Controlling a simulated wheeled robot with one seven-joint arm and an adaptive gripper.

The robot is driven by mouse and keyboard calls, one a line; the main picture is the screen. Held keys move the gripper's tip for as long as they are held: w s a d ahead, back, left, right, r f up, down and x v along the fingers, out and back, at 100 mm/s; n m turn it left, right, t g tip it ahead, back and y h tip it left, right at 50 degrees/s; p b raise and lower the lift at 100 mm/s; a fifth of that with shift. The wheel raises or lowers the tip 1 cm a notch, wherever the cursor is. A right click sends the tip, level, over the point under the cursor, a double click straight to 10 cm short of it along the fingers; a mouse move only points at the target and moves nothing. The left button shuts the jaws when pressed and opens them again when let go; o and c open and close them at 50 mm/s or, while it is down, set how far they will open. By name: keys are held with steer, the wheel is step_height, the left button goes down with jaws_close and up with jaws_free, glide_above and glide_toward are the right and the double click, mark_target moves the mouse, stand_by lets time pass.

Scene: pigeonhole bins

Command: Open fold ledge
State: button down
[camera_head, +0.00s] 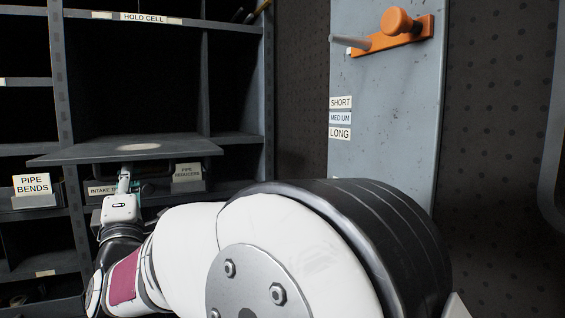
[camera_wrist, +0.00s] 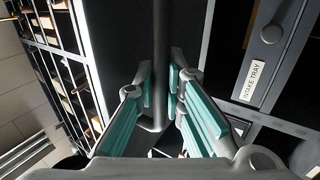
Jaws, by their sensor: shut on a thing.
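The fold ledge (camera_head: 70,155) is a grey panel under the HOLD CELL opening in the head view. It juts out roughly level from the shelf front, with a bright patch of light on top. My gripper (camera_head: 124,182) is just below the ledge's front part, reaching up to its underside. In the wrist view, my gripper (camera_wrist: 160,88) has its teal fingers closed around a slim dark bar (camera_wrist: 160,45). The bar seems to belong to the ledge, but its join to the ledge is not clear. My arm hides part of the lower shelves.
Below the ledge are bins labelled PIPE REDUCERS (camera_head: 187,173) and PIPE BENDS (camera_head: 32,184). An INTAKE TRAY label (camera_wrist: 254,80) shows close by in the wrist view. A grey panel with an orange fixture (camera_head: 392,36) stands at right. The HOLD CELL compartment looks dark.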

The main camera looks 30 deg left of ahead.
steer(key=c, duration=2)
jaws_free()
steer(key=shift+w+d+r, duration=0.1)
steer(key=shift+d+r, duration=0.1)
steer(key=shift+o, duration=0.2)
steer(key=shift+s+d+f, duration=0.1)
steer(key=shift+s+f, duration=0.05)
steer(key=shift+s, duration=0.1)
steer(key=v, duration=1.1)
steer(key=shift+d, duration=0.25)
steer(key=shift+s+f, duration=0.1)
steer(key=shift+f, duration=0.05)
